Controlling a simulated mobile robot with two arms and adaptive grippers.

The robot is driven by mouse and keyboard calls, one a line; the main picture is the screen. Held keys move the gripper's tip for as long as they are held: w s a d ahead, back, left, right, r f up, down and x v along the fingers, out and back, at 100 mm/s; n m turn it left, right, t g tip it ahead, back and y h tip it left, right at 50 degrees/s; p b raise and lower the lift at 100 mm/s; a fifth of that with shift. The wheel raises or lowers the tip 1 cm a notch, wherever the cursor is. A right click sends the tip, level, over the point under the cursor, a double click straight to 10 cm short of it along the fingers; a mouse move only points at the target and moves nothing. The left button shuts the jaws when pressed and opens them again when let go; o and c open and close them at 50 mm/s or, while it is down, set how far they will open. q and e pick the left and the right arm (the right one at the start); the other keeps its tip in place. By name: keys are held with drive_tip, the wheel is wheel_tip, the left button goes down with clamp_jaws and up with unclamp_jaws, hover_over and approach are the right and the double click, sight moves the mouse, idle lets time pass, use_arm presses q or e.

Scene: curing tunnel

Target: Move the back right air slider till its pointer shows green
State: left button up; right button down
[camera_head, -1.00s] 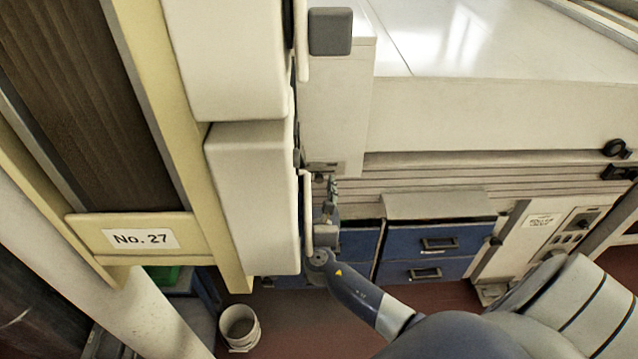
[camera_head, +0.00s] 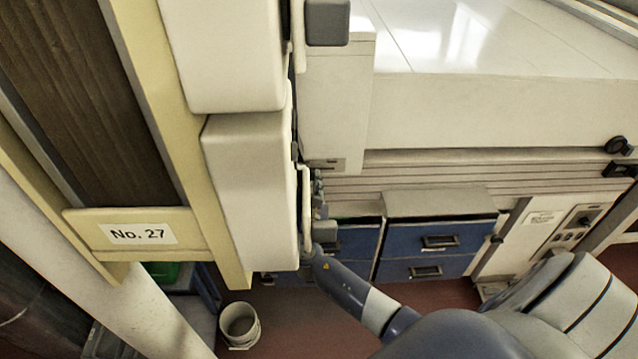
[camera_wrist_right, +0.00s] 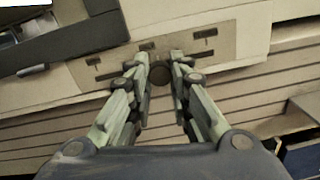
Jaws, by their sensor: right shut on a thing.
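My right gripper (camera_head: 319,190) shows at the middle of the head view, partly hidden by the white housing's handle. In the right wrist view its fingers (camera_wrist_right: 160,66) are shut on a dark round slider knob (camera_wrist_right: 160,76), seen between the fingertips. The knob is at a beige plate (camera_wrist_right: 222,48) with several short dark slots. This plate also shows in the head view (camera_head: 328,164), small and partly covered. I cannot make out a pointer or any green on it. My left gripper is out of view.
A white housing (camera_head: 250,190) with a handle stands close left of my right gripper, beside the yellow frame (camera_head: 185,150). Blue drawers (camera_head: 430,243) lie right of the gripper under the ribbed side. A white bucket (camera_head: 240,322) is on the floor.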

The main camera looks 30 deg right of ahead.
drive_tip(key=shift+w+a, duration=0.35)
drive_tip(key=shift+a, duration=0.15)
drive_tip(key=c, duration=1.4)
unclamp_jaws()
drive_tip(key=shift+c, duration=0.2)
drive_tip(key=v, duration=1.2)
drive_tip(key=shift+s+d, duration=0.1)
drive_tip(key=s+f+m+g+y, duration=0.2)
drive_tip(key=s+f+m, duration=0.15)
drive_tip(key=f, duration=0.65)
drive_tip(key=s+a+f+m+g+y, duration=0.1)
drive_tip(key=s+f+m+g+y, duration=0.3)
drive_tip(key=f, duration=0.7)
drive_tip(key=s+f+g, duration=0.1)
drive_tip(key=s+f, duration=0.4)
drive_tip(key=f, duration=0.5)
drive_tip(key=s+a+f+m+g+y, duration=0.1)
drive_tip(key=s+f+m+g, duration=0.1)
drive_tip(key=s+f+m, duration=0.4)
drive_tip(key=s+a+f+m+g+y, duration=0.1)
drive_tip(key=s+f+m, duration=0.4)
drive_tip(key=s, duration=0.9)
drive_tip(key=s+a+f+m+g+y, duration=0.1)
drive_tip(key=s+f+m+g, duration=0.3)
drive_tip(key=s, duration=0.7)
wheel_tip(320, 180, down, 3)
drive_tip(key=m, duration=0.2)
drive_tip(key=shift+m+y, duration=0.35)
drive_tip(key=shift+y, duration=0.05)
